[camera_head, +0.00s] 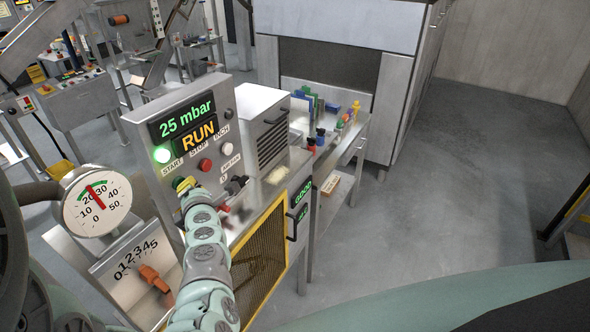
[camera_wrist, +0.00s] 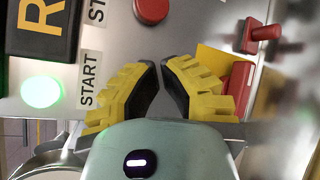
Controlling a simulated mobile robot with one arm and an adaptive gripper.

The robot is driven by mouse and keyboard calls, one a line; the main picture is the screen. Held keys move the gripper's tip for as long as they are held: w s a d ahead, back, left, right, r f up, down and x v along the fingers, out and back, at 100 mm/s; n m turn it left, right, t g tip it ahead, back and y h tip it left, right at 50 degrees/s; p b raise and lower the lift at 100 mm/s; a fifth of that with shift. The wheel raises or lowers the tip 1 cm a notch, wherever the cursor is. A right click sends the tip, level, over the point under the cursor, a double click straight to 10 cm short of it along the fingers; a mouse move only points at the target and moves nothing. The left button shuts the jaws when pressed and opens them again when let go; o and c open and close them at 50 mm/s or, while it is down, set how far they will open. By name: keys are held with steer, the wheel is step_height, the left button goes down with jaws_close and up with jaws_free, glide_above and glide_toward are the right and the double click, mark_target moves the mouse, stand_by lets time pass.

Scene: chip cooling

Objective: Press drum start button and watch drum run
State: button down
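The control panel (camera_head: 225,165) stands upright, with "25 mbar" on its upper display (camera_head: 186,117) and "RUN" on its lower display (camera_head: 198,134). The green lamp (camera_head: 161,155) is lit; it also glows in the wrist view (camera_wrist: 41,91). The START label (camera_wrist: 87,80) lies beside my gripper (camera_wrist: 160,65). The yellow fingers point at the panel with tips nearly together and nothing visible between them. The start button is largely hidden behind the fingers; a bit of green shows there in the head view. I cannot tell whether they touch it. The red stop button (camera_wrist: 151,10) is beyond the fingertips.
A round gauge (camera_head: 97,201) reads between 20 and 30, left of the panel. An orange-handled valve plate (camera_head: 128,268) is below it. A yellow-framed mesh guard (camera_head: 265,262) is right of my arm. A red toggle (camera_wrist: 265,32) sticks out near the fingers. Open floor (camera_head: 480,160) lies to the right.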

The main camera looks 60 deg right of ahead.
steer(key=shift+s, duration=0.1)
steer(key=shift+s+d+r, duration=0.1)
steer(key=shift+s, duration=0.75)
steer(key=s+b, duration=0.1)
steer(key=s, duration=0.4)
steer(key=shift+d, duration=0.2)
stand_by(0.8)
